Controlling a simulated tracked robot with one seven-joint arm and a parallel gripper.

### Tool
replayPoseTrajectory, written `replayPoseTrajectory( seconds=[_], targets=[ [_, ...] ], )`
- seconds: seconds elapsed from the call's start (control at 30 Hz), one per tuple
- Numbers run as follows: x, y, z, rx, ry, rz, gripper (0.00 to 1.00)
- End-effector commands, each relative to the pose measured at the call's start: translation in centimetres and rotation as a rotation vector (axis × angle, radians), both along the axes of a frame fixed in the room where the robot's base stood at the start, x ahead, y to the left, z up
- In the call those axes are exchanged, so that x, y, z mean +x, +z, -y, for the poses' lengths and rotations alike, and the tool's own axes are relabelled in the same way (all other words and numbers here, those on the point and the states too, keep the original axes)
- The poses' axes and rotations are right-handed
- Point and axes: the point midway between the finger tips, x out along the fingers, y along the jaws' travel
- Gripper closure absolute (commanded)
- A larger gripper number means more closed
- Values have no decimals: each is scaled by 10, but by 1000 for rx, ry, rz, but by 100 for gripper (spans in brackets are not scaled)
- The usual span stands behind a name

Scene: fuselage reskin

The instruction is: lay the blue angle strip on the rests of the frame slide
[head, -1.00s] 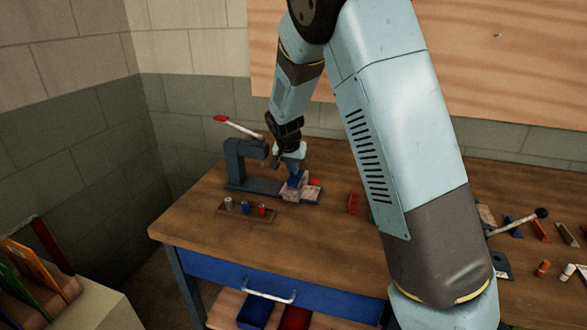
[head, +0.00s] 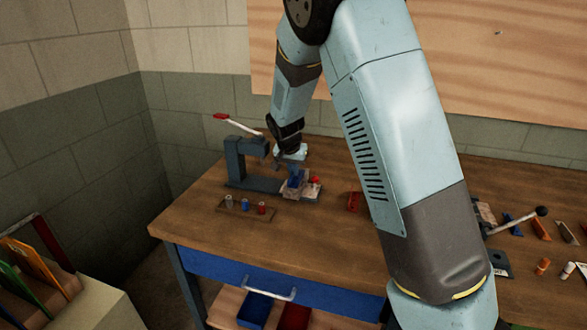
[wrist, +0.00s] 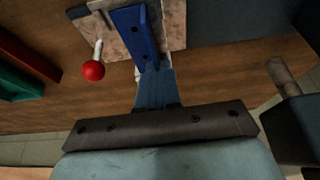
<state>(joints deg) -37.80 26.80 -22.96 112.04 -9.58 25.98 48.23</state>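The blue angle strip (head: 295,176) sits at the light block of the frame slide (head: 310,192). In the wrist view the strip (wrist: 133,28), with dark holes, lies over the slide's pale mottled plate (wrist: 172,22). My gripper (head: 291,156) is just above the strip in the head view. In the wrist view my gripper's finger (wrist: 155,88) points at the strip's near end. I cannot tell whether they touch or whether the fingers are apart. How the strip meets the rests is too small to make out.
A red knob (wrist: 93,71) stands beside the slide. The grey press frame (head: 235,160) with a red-tipped lever rises at the left. A wooden holder (head: 246,210) with several pegs lies in front. A red block (head: 353,201) lies to the right. Bare bench separates them.

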Motion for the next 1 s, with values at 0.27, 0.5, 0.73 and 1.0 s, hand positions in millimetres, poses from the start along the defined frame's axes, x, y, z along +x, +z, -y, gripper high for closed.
replayPoseTrajectory(
  seconds=[0.27, 0.5, 0.73, 1.0],
  targets=[
    [0, 0, 0, 0, 0, 0, 73],
    [0, 0, 0, 1, 0, 0, 67],
    [-3, 11, -3, 3, 2, 3, 67],
    [-21, 56, -9, 2, 2, 3, 67]
  ],
)
